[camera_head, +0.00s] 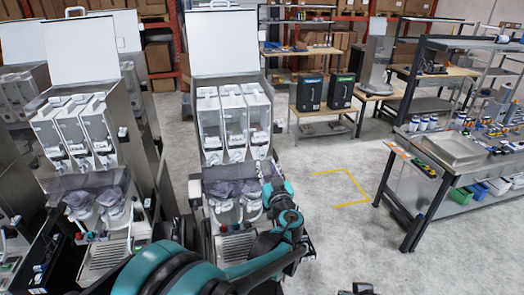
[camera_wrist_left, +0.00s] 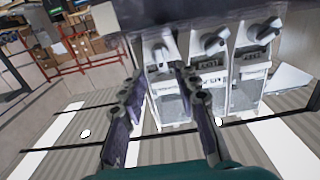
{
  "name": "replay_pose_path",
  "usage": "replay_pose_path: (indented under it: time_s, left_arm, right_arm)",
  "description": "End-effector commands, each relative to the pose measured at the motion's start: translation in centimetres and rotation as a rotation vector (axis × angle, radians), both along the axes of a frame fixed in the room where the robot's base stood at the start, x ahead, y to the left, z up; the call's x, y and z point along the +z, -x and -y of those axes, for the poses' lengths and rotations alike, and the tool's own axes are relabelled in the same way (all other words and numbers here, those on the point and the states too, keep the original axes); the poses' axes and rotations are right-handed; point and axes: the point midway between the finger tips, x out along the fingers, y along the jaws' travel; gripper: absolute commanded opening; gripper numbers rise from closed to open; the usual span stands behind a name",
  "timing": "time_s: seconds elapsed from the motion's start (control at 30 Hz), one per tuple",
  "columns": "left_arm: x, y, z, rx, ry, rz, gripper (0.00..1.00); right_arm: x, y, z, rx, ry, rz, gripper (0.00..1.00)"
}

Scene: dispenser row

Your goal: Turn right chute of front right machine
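The front right machine (camera_head: 222,84) is a silver box with a raised white lid, in the middle of the head view. Three clear canisters stand in its front, each with a white chute below. The right chute (camera_head: 259,152) is just above my left gripper (camera_head: 268,170). Contact is unclear. A dark piece at the head view's bottom edge may be my right gripper (camera_head: 358,290).
Another machine (camera_head: 90,50) stands close on the left. A workbench (camera_head: 455,150) with cups and small parts stands at the right. Two black boxes (camera_head: 325,91) sit on a low table behind. The floor (camera_head: 335,165) between machine and workbench is clear.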

Motion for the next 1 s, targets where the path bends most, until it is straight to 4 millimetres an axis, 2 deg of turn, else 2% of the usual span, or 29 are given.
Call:
replay_pose_path:
  time_s: [0.5, 0.87, 0.97, 1.0]
  left_arm:
    - [0.0, -6.8, -2.0, 0.001, 0.000, 0.002, 0.31]
    - [0.0, -7.4, -2.1, 0.000, 0.001, 0.001, 0.31]
    - [0.0, -7.4, -2.1, 0.000, 0.001, 0.001, 0.05]
    - [0.0, -7.4, -2.1, 0.000, 0.001, 0.001, 0.00]
  right_arm:
    - [0.5, 0.0, 0.0, 0.000, 0.000, 0.000, 0.00]
    - [0.5, 0.0, 0.0, 0.000, 0.000, 0.000, 0.00]
    - [0.5, 0.0, 0.0, 0.000, 0.000, 0.000, 0.00]
    - [0.5, 0.0, 0.0, 0.000, 0.000, 0.000, 0.00]
